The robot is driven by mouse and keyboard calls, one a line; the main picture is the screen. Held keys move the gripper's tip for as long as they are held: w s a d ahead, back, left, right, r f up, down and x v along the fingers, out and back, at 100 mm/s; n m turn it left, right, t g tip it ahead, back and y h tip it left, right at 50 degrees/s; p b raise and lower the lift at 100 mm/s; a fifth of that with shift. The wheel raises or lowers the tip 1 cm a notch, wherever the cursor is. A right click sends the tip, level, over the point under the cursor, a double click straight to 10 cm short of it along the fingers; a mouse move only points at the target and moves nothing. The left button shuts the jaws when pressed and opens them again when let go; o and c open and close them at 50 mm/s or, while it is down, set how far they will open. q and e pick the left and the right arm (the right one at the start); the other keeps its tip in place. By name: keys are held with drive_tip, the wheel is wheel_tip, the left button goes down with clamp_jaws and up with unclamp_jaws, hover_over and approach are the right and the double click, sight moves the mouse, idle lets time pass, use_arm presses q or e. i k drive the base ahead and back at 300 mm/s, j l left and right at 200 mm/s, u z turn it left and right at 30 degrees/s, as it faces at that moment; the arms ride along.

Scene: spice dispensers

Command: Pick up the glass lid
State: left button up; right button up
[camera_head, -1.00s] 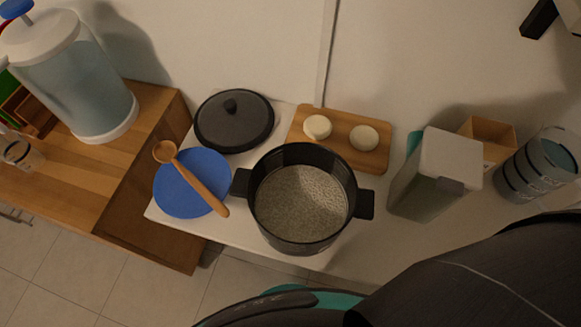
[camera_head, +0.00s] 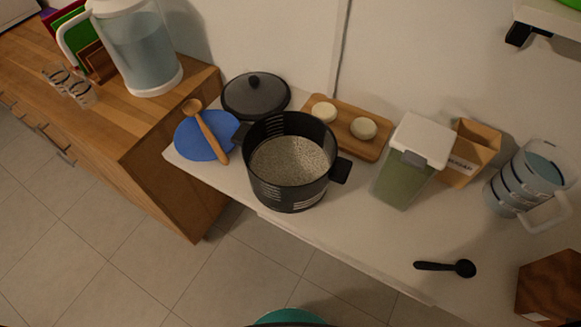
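The glass lid (camera_head: 256,97) is round and dark with a black knob on top. It lies on the white counter behind the blue plate and the pot, near the wall. The black pot (camera_head: 290,196) stands in front of it to the right, uncovered, with pale grain-like contents, and its rim comes close to the lid's front edge. Neither of my grippers shows in the head view.
A blue plate (camera_head: 196,142) with a wooden spoon (camera_head: 211,135) lies left of the pot. A black scoop (camera_head: 438,267) lies on the clear front-right counter.

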sight(251, 96)
drive_tip(key=i+j+z, duration=0.15)
drive_tip(key=j+z, duration=0.7)
drive_tip(key=j, duration=0.15)
drive_tip(key=i, duration=0.05)
